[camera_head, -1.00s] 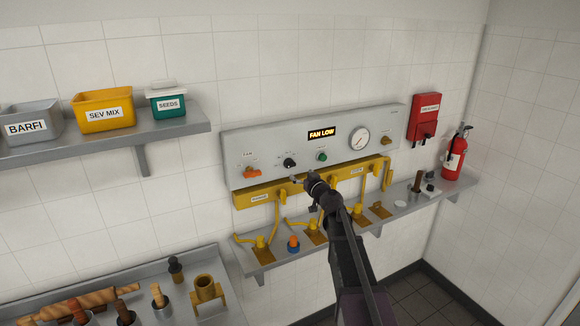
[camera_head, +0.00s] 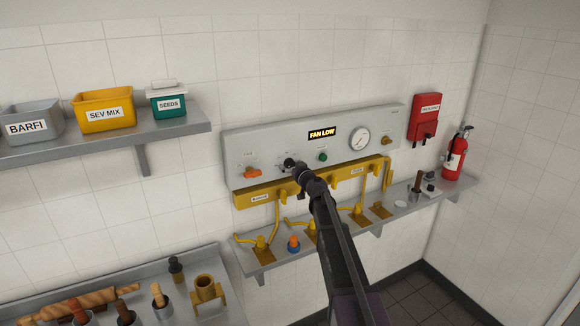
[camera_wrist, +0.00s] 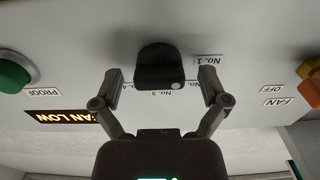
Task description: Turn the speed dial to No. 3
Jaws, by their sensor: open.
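The speed dial is a black knob (camera_head: 289,161) on the grey control panel, between the orange fan switch and the green button. In the wrist view, which looks upside down, the knob (camera_wrist: 158,66) has a white dot on its lower right. Labels No. 1, what looks like No. 3, and No. 4 lie around it; part of the ring is hidden by my fingers. My gripper (camera_wrist: 160,80) is open, its fingertips on either side of the knob's lower part, with gaps visible. It reaches the dial from below in the head view (camera_head: 292,168).
The panel (camera_head: 240,150) also carries an orange fan switch (camera_head: 252,173), a green button (camera_head: 323,156), a FAN LOW display (camera_head: 322,133) and a gauge (camera_head: 359,138). A yellow rail (camera_head: 315,180) runs beneath. A shelf (camera_head: 410,208) with yellow fittings is below.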

